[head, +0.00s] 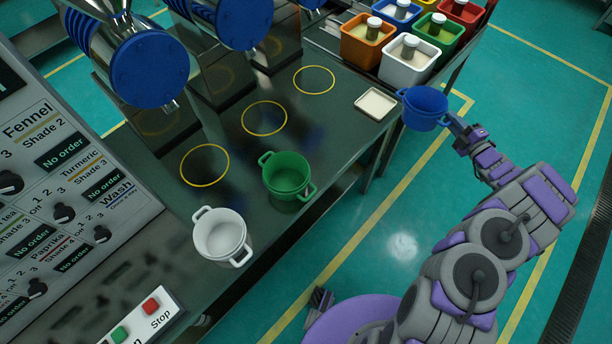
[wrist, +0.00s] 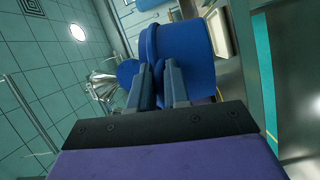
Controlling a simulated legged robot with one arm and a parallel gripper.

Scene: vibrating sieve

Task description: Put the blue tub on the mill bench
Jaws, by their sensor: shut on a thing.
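The blue tub (head: 425,109) is in my gripper (head: 452,122), held at its right side, off the bench's right edge in the head view. In the wrist view the blue tub (wrist: 183,45) fills the space ahead of the two fingers (wrist: 158,80), which are shut on it. The dark mill bench (head: 232,205) lies to the left of the tub. A green tub (head: 288,190) and a white tub (head: 220,232) stand on it, near its front edge. Several yellow rings (head: 265,117) are marked on the bench, under the mills.
A small cream tray (head: 376,103) lies on the bench close to the blue tub. Several coloured bins (head: 408,60) stand beyond it. Mills with blue round ends (head: 149,68) overhang the bench. A control panel (head: 60,200) stands at the left. The bench inside the far ring (head: 314,80) is clear.

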